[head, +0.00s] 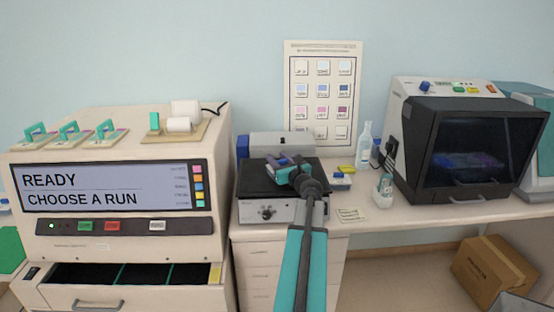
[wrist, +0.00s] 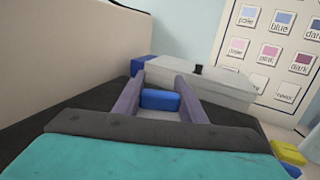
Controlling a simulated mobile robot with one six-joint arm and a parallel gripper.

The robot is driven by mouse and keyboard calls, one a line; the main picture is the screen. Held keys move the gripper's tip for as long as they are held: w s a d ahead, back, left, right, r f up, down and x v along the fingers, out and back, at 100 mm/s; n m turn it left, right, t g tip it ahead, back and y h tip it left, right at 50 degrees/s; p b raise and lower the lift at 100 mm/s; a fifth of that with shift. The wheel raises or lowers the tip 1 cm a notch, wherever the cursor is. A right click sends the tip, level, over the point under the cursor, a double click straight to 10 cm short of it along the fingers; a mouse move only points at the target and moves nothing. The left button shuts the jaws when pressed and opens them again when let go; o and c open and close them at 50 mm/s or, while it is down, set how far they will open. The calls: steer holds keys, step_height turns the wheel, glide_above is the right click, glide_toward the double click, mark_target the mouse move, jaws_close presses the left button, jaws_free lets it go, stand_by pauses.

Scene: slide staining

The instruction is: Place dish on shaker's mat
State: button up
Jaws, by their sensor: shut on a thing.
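My gripper (head: 284,160) is over the shaker (head: 267,211), a pale box with a front knob. In the wrist view its two purple fingers (wrist: 160,98) are shut on the dish, of which a small blue block (wrist: 160,101) shows between them. A pale patch lies just below the block; the rest of the dish is hidden by the gripper. The shaker's black mat (head: 254,181) spreads under and around the gripper, and also shows in the wrist view (wrist: 232,120). I cannot tell whether the dish touches the mat.
A grey unit with a blue end (head: 281,145) stands behind the mat. The stainer with a screen (head: 100,187) is close on the left. Right are a yellow item (head: 346,169), a bottle (head: 365,146) and a dark-windowed cabinet (head: 468,150). Some counter (head: 425,211) is clear.

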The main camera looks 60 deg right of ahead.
steer(key=shift+f, duration=0.15)
steer(key=o, duration=1.2)
steer(key=shift+r, duration=0.2)
steer(key=shift+b+v, duration=1.25)
steer(key=shift+v, duration=4.8)
